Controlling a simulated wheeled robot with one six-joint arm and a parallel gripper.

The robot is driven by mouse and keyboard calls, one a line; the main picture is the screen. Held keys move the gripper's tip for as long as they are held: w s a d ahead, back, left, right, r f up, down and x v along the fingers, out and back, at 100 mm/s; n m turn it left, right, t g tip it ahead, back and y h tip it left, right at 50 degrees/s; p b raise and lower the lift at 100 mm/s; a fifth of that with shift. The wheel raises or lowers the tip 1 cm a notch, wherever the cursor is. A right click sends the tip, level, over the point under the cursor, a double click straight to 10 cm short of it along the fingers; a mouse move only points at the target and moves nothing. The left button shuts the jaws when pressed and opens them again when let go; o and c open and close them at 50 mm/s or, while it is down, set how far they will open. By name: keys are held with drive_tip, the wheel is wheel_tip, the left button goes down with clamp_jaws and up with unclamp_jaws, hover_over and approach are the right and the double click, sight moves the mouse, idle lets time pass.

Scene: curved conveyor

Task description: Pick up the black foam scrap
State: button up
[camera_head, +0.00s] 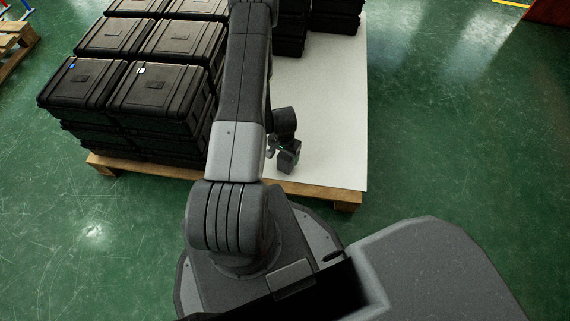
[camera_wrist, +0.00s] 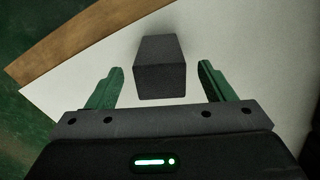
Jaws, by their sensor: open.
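The black foam scrap (camera_wrist: 160,76) is a dark rectangular block on a white sheet (camera_wrist: 236,42). In the wrist view it lies between the two green fingers of my gripper (camera_wrist: 161,67), with a visible gap on each side. My gripper is open and holds nothing. In the head view the end of my arm hangs over the white sheet (camera_head: 325,110) near its front edge. There I cannot clearly tell the scrap apart from my dark gripper.
The sheet lies on a wooden pallet (camera_head: 341,199). Stacked black cases (camera_head: 150,92) fill its left side, with more cases (camera_head: 335,17) at the back. The sheet's right part is bare. Green floor (camera_head: 450,130) is open to the right.

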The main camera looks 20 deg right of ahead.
drive_tip(key=f+b, duration=0.1)
drive_tip(key=f, duration=0.2)
drive_tip(key=f+b, duration=0.1)
drive_tip(key=f, duration=0.1)
drive_tip(key=shift+w+d+f+b, duration=0.2)
drive_tip(key=shift+w+d+b, duration=0.05)
drive_tip(key=shift+d+b, duration=0.1)
drive_tip(key=shift+r, duration=0.1)
drive_tip(key=shift+c, duration=0.3)
drive_tip(key=c, duration=1)
